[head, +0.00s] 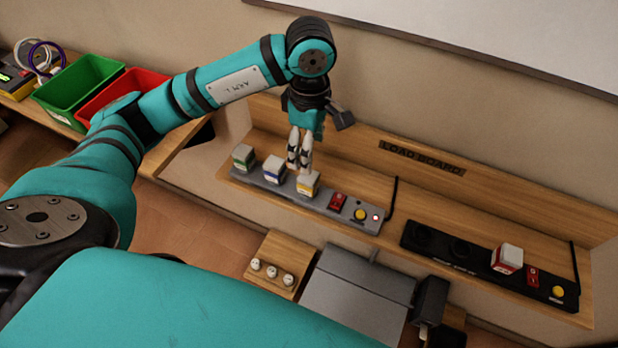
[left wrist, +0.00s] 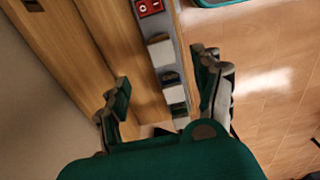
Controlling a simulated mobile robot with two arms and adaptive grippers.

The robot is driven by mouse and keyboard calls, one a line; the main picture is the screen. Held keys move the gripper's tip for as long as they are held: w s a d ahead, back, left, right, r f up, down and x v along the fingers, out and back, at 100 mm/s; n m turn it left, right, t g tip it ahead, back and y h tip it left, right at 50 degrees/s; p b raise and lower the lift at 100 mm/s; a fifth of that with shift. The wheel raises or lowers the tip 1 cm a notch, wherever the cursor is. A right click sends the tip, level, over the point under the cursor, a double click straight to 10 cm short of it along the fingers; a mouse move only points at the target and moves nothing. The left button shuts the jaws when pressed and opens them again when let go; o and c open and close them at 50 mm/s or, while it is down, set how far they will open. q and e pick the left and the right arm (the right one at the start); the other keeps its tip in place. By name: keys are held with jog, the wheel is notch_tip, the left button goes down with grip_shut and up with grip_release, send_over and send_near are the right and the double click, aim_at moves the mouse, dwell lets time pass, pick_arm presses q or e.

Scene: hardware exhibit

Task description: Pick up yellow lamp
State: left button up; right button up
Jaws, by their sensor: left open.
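The yellow lamp (head: 308,184), a white-topped cube with a yellow band, sits on the grey strip (head: 346,219) in the head view, between the blue-banded lamp and a red switch. My left gripper (head: 299,168) points down with its fingers open, just above and behind the lamps, near the yellow and blue ones. In the left wrist view the open fingers (left wrist: 165,86) frame part of the strip with its row of lamps. The white-topped lamp nearest the red switch (left wrist: 149,7) is the yellow lamp (left wrist: 160,51); its band is hard to see there. My right gripper is not in view.
The blue lamp (head: 274,169) and green lamp (head: 243,157) stand left of the yellow one. A black strip (head: 455,252) with a red lamp (head: 507,258) is at right. A backboard (head: 419,160) rises behind. Green (head: 75,90) and red bins (head: 118,92) are far left.

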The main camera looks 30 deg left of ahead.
aim_at(308, 177)
pick_arm(q)
notch_tip(308, 177, down, 5)
jog(key=shift+s+r+p, duration=0.1)
jog(key=shift+r+p, duration=0.05)
jog(key=shift+p, duration=0.3)
notch_tip(308, 177, down, 5)
jog(key=shift+s+r+p, duration=0.1)
jog(key=shift+p, duration=1.05)
jog(key=shift+f, duration=0.3)
jog(key=c, duration=1.3)
